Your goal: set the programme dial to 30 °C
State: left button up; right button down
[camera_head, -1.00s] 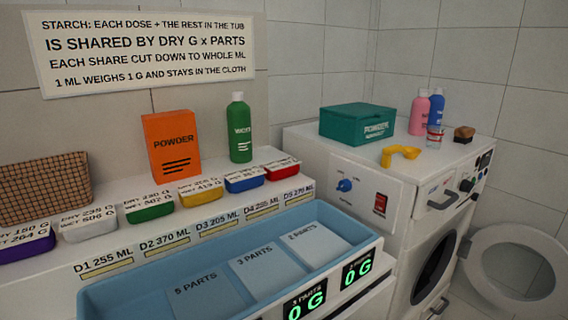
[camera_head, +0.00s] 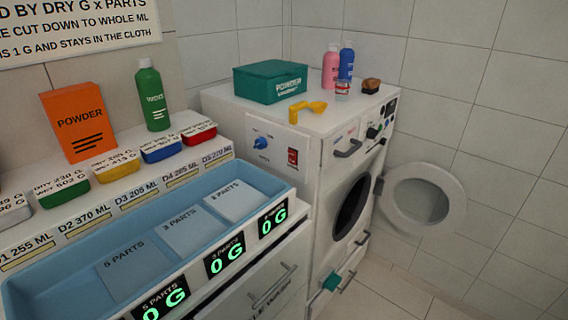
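A white washing machine (camera_head: 300,170) stands at the middle of the view. Its front control strip carries a dark round dial (camera_head: 373,132) beside a drawer with a grey handle (camera_head: 347,148). The dial's markings are too small to read, so its setting cannot be told. A blue knob (camera_head: 261,143) sits on a panel on the machine's left side, next to a red switch (camera_head: 293,157). Which of these is the programme dial is not legible. Neither of my grippers is in view.
The round door (camera_head: 421,196) stands open to the right. On the machine's top are a teal powder box (camera_head: 270,83), a yellow scoop (camera_head: 306,109), bottles and a brown brush (camera_head: 371,86). A blue tray (camera_head: 75,262) with 0 G displays fills the lower left.

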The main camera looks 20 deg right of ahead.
aim_at(372, 133)
jog(key=k+l, duration=0.15)
jog(key=l, duration=0.3)
jog(key=k+l+z, duration=0.1)
jog(key=l, duration=0.35)
jog(key=k+l, duration=0.1)
jog(key=l, duration=0.35)
jog(key=k+l, duration=0.15)
jog(key=l, duration=0.3)
jog(key=k+l+z, duration=0.1)
jog(key=l, duration=0.4)
